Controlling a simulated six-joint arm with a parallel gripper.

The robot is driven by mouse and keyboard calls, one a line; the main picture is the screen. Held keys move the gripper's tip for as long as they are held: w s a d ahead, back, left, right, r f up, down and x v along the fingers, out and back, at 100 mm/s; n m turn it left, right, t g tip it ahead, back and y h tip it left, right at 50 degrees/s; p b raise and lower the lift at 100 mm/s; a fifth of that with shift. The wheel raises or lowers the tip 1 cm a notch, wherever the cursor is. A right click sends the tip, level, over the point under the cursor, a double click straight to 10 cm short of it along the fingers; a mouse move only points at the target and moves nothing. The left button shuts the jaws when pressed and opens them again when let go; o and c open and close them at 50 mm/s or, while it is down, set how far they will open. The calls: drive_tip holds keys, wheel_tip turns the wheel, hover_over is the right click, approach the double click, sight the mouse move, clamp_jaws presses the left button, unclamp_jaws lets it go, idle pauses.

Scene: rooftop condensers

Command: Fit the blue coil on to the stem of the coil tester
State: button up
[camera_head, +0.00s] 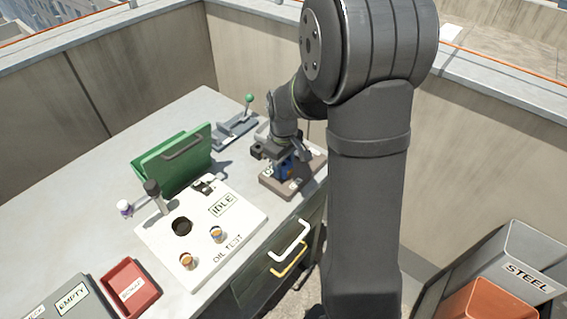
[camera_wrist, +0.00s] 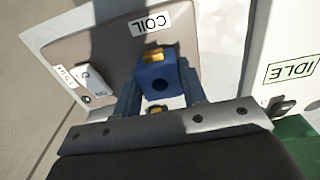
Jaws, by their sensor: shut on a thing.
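My gripper (camera_head: 279,158) is shut on the blue coil (camera_head: 285,169), low over the coil tester (camera_head: 309,174) at the right of the bench. In the wrist view the blue coil (camera_wrist: 157,88) sits between the two blue-grey fingers, with a dark round hole and brass-coloured parts showing. Behind it is the tester's grey-brown plate (camera_wrist: 105,45) with a COIL label. I cannot make out the stem, and cannot tell whether the coil is around it or touching the plate.
The white oil test panel (camera_head: 156,236) marked IDLE has a dark hole and a post. A green box (camera_head: 175,156), a green-knobbed fixture (camera_head: 236,128), a red tray (camera_head: 131,287) and a purple-capped bottle (camera_head: 124,208) share the bench. Bench space at far left is clear.

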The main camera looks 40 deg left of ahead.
drive_tip(key=shift+f, duration=0.6)
drive_tip(key=o, duration=1.2)
drive_tip(key=shift+c, duration=0.2)
wheel_tip(320, 180, up, 17)
drive_tip(key=shift+r, duration=0.2)
drive_tip(key=shift+f, duration=0.1)
wheel_tip(320, 180, down, 17)
drive_tip(key=shift+f, duration=0.15)
drive_tip(key=shift+r, duration=0.25)
